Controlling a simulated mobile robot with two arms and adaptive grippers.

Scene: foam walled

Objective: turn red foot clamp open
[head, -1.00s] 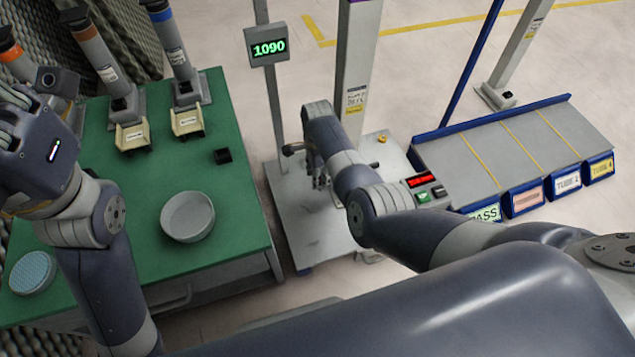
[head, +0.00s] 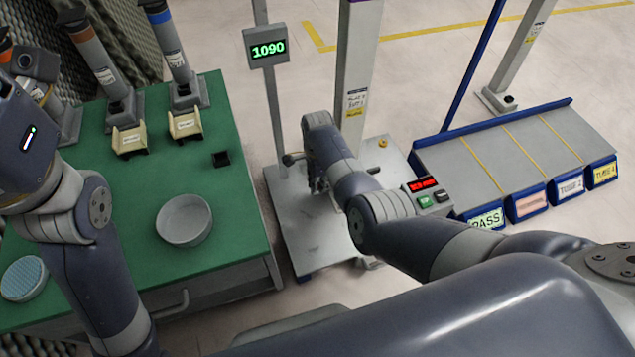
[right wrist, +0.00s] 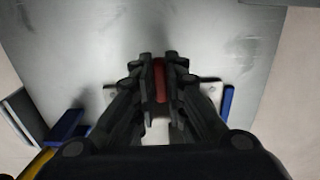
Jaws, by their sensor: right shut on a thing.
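The red foot clamp shows in the right wrist view as a narrow red bar (right wrist: 160,80) over a pale mount on the grey metal plate. My right gripper (right wrist: 161,62) is shut on it, with a finger on each side of the red bar. In the head view my right gripper (head: 318,184) is low over the metal plate (head: 315,235), largely covered by my own arm, and the clamp is hidden there. My left arm stands at the left edge of the head view, and its gripper is out of the picture.
A post with a 1090 display (head: 268,48) and a pale column (head: 357,70) rise behind the plate. A control box (head: 428,193) stands to its right, beside a sloped rack (head: 520,150). A green table (head: 110,215) with a bowl (head: 184,220) is on the left.

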